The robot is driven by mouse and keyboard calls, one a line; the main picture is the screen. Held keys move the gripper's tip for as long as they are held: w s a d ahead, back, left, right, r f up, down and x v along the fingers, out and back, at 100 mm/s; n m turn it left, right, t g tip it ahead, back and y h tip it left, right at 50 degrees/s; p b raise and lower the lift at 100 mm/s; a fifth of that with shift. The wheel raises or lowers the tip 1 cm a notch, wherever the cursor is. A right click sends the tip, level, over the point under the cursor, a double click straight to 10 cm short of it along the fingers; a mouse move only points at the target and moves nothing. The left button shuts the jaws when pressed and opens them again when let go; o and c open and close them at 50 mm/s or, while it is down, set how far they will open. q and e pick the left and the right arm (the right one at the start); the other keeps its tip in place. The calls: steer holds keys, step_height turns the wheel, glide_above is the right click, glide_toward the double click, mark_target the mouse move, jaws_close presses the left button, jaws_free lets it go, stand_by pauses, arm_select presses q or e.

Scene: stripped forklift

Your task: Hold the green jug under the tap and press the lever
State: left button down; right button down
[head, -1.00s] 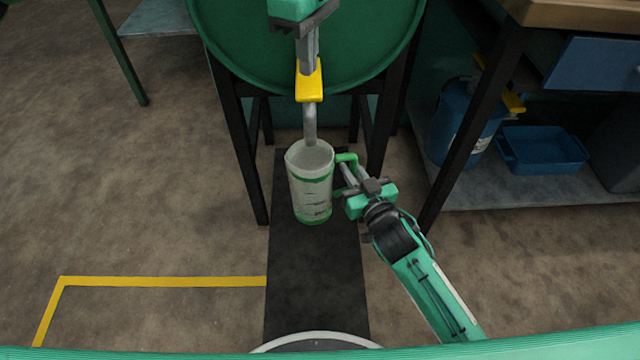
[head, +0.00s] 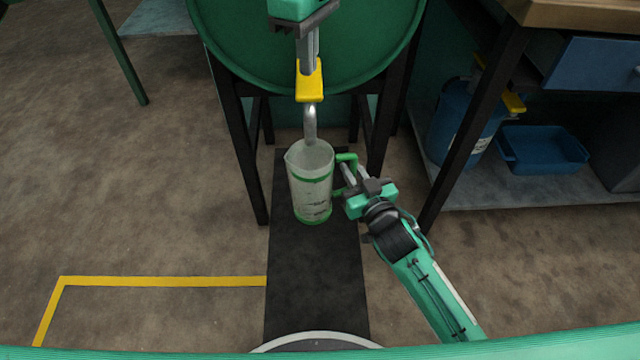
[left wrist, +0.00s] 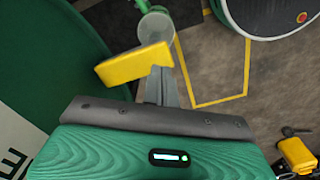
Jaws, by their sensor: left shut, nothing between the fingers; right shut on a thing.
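The jug (head: 311,190) is see-through grey with green bands and a green handle (head: 347,160). It is upright, with its mouth below the tap's grey spout (head: 310,122). My right gripper (head: 350,182) is shut on the handle from the right. The yellow lever (head: 310,84) is above the spout. My left gripper (head: 309,58) is shut and empty, its fingertips at the lever's upper end; I cannot tell whether they press it. In the left wrist view the lever (left wrist: 134,66) is just beyond the fingers, with the jug (left wrist: 155,24) below. The liquid level is unclear.
The green drum (head: 225,35) stands on a dark frame (head: 234,150) behind the tap. A black strip (head: 315,270) lies on the floor below the jug. At right a bench with a dark leg (head: 462,150) has a blue tray (head: 543,148) on its lower shelf. The left floor is open.

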mark_target(309, 91)
arm_select(q)
steer(key=shift+f, duration=2.5)
steer(key=shift+r, duration=0.1)
stand_by(1.8)
steer(key=shift+r, duration=2.4)
steer(key=shift+f, duration=0.1)
stand_by(0.3)
